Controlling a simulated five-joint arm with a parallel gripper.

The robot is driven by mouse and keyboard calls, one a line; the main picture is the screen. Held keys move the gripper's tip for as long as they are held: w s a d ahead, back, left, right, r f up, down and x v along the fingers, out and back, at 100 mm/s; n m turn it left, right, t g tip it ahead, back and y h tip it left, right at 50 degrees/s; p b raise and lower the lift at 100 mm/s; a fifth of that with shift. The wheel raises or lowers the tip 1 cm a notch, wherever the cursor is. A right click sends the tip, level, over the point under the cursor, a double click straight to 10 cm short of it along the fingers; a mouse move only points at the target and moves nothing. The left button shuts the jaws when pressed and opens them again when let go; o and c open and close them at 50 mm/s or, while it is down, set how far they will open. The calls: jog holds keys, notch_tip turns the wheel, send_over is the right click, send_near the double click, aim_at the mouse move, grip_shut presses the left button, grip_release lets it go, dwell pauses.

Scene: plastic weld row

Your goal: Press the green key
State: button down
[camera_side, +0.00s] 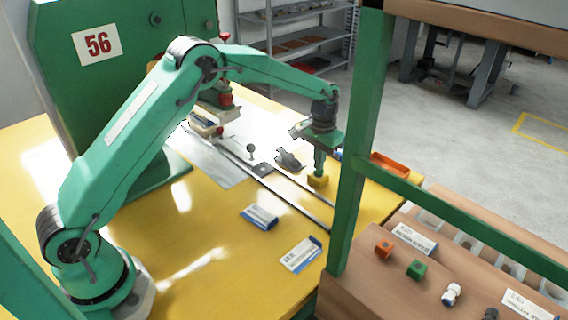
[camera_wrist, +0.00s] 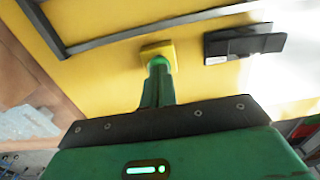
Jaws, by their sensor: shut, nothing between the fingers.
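A small yellow box (camera_side: 318,181) sits on the yellow table near the rails in the side view. In the wrist view its yellow top (camera_wrist: 152,47) shows just past my fingertips. A brighter green patch (camera_wrist: 157,61) at the tip of my fingers looks like the green key on this box, mostly hidden by the fingers. My gripper (camera_side: 319,173) points down over the box with its fingers together and empty. It also shows in the wrist view (camera_wrist: 157,72). I cannot tell whether the tips touch the key or whether it is pressed down.
Dark rails (camera_side: 262,178) run beside the box. A green post (camera_side: 355,150) and an orange tray (camera_side: 389,167) stand to its right. Blue-and-white cards (camera_side: 300,254) lie on the table.

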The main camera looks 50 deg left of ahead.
jog(key=shift+f, duration=1.25)
jog(key=shift+r, duration=0.1)
notch_tip(320, 180, up, 15)
jog(key=shift+w, duration=0.2)
dwell(0.4)
jog(key=shift+r, duration=0.15)
